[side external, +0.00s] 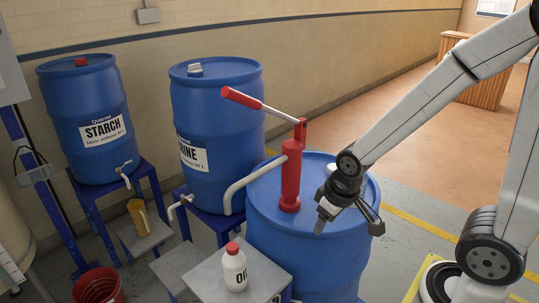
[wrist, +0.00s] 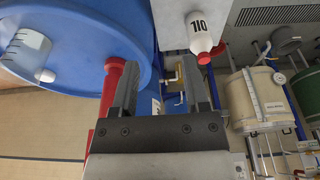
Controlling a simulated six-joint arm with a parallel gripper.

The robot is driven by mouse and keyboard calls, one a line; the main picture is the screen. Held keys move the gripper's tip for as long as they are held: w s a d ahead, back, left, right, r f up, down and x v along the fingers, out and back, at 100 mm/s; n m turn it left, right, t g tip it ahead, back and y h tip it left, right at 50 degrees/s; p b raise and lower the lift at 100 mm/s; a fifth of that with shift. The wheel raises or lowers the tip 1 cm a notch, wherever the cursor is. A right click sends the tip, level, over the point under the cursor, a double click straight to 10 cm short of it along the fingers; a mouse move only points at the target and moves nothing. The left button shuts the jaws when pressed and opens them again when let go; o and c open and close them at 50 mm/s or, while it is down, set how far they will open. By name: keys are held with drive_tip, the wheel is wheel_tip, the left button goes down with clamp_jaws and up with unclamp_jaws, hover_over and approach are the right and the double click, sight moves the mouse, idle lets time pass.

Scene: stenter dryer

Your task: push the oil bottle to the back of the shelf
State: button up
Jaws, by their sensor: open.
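The oil bottle (side external: 235,270) is white with a red cap and a dark label reading OIL, partly turned away. It stands upright on a grey shelf (side external: 265,274) at the bottom of the side view. In the wrist view the bottle (wrist: 198,28) shows at the top, beyond my fingertips and slightly right, on the grey shelf (wrist: 168,22). My gripper (side external: 347,224) is open and empty, over the blue drum to the right of the shelf. It is apart from the bottle. Its two fingers also show in the wrist view (wrist: 160,75).
A blue drum (side external: 300,255) with a red hand pump (side external: 290,175) and a curved grey pipe stands beside the shelf. Two labelled blue drums (side external: 87,120) stand on blue frames behind. A yellow jug (side external: 138,217) and a red bucket (side external: 98,286) are at left.

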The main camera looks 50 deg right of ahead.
drive_tip(key=shift+r, duration=0.2)
clamp_jaws()
drive_tip(key=shift+w+v, duration=0.55)
drive_tip(key=shift+v, duration=1.8)
drive_tip(key=w+a+n+t, duration=1)
drive_tip(key=w+a+t, duration=0.1)
drive_tip(key=w+a, duration=0.6)
drive_tip(key=s+a+n+t+h, duration=0.2)
drive_tip(key=a+n+t+h, duration=0.2)
drive_tip(key=n+h, duration=0.1)
drive_tip(key=f, duration=3.2)
drive_tip(key=shift+d+f, duration=0.2)
drive_tip(key=shift+f, duration=0.05)
